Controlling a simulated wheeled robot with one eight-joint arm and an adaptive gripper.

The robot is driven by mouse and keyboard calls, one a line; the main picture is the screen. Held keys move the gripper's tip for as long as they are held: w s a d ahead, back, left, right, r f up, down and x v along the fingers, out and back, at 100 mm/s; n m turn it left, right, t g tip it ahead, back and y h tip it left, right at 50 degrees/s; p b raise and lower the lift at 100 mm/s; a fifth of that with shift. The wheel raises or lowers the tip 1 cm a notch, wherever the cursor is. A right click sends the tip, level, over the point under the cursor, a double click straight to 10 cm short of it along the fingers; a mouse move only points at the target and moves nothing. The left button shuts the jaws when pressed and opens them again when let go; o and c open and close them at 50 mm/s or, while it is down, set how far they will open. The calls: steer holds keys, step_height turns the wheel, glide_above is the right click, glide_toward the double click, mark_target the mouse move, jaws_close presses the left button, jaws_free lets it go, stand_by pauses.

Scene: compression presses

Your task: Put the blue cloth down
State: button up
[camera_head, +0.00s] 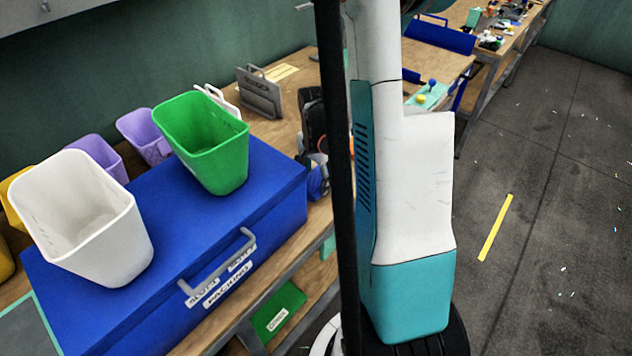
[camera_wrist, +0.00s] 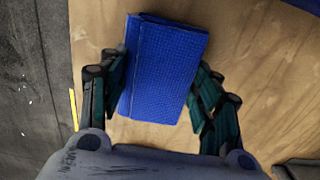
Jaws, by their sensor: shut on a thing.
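The blue cloth (camera_wrist: 166,72) shows in the wrist view as a folded, textured rectangle, slightly tilted. My gripper (camera_wrist: 160,78) has its dark teal fingers on the cloth's left and right sides and is shut on it. A wooden surface (camera_wrist: 262,75) lies beneath the cloth. I cannot tell whether the cloth touches the wood. In the head view I cannot make out the cloth or my gripper for certain, as my arm covers the middle of the picture.
A blue packing box (camera_head: 255,235) stands on the bench, with a white bin (camera_head: 95,225) and a green bin (camera_head: 215,150) on its lid. Purple bins (camera_head: 143,135) stand behind. The wood around the cloth looks mostly clear. A yellow strip (camera_head: 495,228) marks the floor.

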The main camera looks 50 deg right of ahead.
mark_target(316, 180)
steer(key=shift+f, duration=0.3)
steer(key=shift+f, duration=0.15)
steer(key=o, duration=1)
steer(key=shift+o, duration=0.2)
steer(key=shift+r, duration=0.2)
step_height(316, 180, up, 12)
steer(key=p, duration=0.4)
steer(key=shift+p, duration=0.3)
